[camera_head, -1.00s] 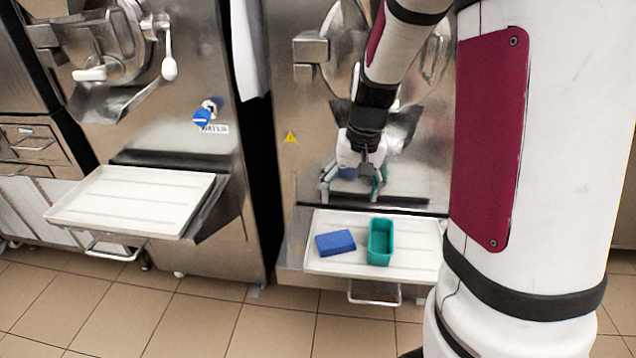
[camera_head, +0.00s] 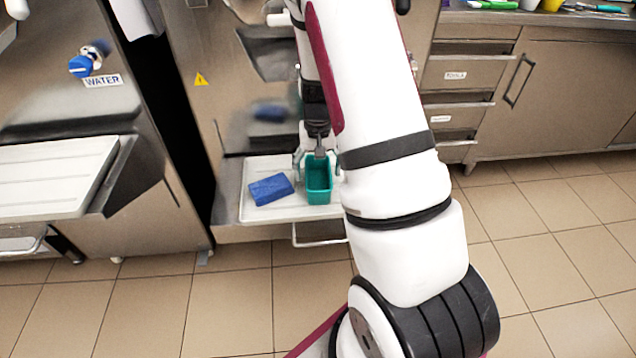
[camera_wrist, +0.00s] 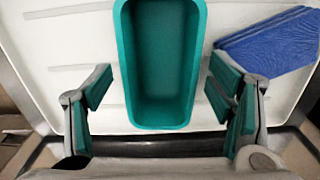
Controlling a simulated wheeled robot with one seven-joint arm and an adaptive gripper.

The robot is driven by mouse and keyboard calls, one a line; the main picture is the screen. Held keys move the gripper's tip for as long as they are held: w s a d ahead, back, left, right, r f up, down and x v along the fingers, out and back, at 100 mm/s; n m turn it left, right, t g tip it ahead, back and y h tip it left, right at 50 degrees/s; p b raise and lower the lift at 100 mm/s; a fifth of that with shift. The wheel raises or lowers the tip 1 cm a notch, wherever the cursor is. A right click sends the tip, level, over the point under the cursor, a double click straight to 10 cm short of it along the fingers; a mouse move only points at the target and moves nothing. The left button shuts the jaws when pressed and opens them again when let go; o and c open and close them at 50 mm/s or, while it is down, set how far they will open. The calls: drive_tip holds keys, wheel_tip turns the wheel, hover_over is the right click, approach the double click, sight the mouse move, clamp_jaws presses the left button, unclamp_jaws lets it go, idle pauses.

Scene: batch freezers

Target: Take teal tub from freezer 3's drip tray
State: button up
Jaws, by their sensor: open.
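The teal tub (camera_head: 319,184) stands upright and open-topped on the white drip tray (camera_head: 256,216) in the head view. It looks empty. It also shows in the wrist view (camera_wrist: 160,116), where its near end reaches between my two fingers. My gripper (camera_head: 318,155) is at the tub's far end in the head view. In the wrist view my gripper (camera_wrist: 160,100) is open, one finger on each side of the tub, with a gap to each side wall. My arm hides the tray's right part in the head view.
A blue folded cloth or sponge (camera_head: 270,189) lies on the tray left of the tub; in the wrist view (camera_wrist: 270,42) it is at upper right. A handle bar (camera_head: 318,241) hangs below the tray. A neighbouring tray (camera_head: 50,175) is at left, a counter (camera_head: 545,85) at right.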

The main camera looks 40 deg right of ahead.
sight(318, 180)
wheel_tip(318, 180, down, 3)
drive_tip(key=shift+r+b, duration=0.1)
drive_tip(key=shift+b, duration=0.25)
drive_tip(key=c, duration=1.1)
